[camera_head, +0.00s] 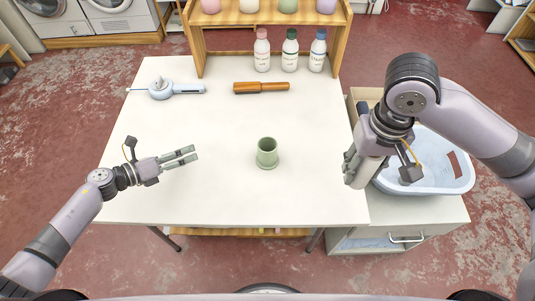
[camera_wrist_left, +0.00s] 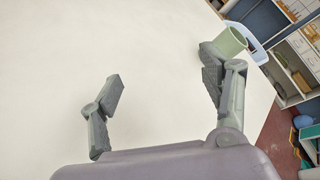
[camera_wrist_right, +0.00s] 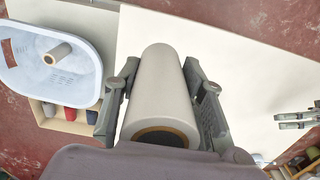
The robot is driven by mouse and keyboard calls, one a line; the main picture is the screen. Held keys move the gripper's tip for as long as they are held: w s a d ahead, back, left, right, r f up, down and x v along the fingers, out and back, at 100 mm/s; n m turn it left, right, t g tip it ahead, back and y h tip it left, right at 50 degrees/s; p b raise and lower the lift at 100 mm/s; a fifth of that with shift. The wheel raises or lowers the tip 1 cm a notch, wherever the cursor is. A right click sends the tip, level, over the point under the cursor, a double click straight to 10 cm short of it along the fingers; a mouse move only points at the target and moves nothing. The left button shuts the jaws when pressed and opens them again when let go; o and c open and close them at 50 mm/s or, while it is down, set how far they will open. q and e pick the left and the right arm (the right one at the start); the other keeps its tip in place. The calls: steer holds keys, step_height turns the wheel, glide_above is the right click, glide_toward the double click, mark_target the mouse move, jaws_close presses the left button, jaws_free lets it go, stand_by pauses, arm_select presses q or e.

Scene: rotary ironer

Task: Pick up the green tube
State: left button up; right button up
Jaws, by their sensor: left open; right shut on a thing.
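The green tube (camera_head: 267,152) stands upright on the white table, with its open end up and a wider rim at its foot. It also shows in the left wrist view (camera_wrist_left: 232,40), partly behind a finger. My left gripper (camera_head: 195,153) is open and empty, to the left of the green tube and apart from it. My right gripper (camera_head: 352,165) is shut on a pale grey-white roll (camera_wrist_right: 158,95) with a brown inner core, near the table's right edge. The green tube is not seen in the right wrist view.
A light blue basin (camera_head: 440,185) with another pale roll (camera_wrist_right: 56,54) in it stands on a cabinet at the right. A blue tool (camera_head: 160,90), a brown-handled tool (camera_head: 262,87), several bottles (camera_head: 290,52) and a wooden shelf (camera_head: 197,48) are at the back. The table around the green tube is clear.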

mark_target(259, 152)
arm_select(q)
steer(key=d+m+g, duration=0.1)
steer(key=d+m, duration=0.3)
steer(key=d+r+m+g+h, duration=0.1)
steer(key=d+m+g, duration=0.1)
steer(key=d+m, duration=0.2)
steer(key=d+m+g+h, duration=0.1)
steer(key=d+m, duration=0.3)
steer(key=d, duration=0.1)
steer(key=shift+s+d+r+g, duration=0.25)
steer(key=shift+s+r+g, duration=0.05)
steer(key=shift+r, duration=0.05)
steer(key=shift+m, duration=0.6)
steer(key=x, duration=0.6)
steer(key=shift+s+d+r, duration=0.1)
steer(key=shift+d, duration=0.15)
steer(key=shift+x, duration=3.15)
steer(key=shift+s+r, duration=0.1)
steer(key=shift+c, duration=0.8)
steer(key=c, duration=1.1)
step_height(259, 152, up, 10)
steer(key=shift+r, duration=0.1)
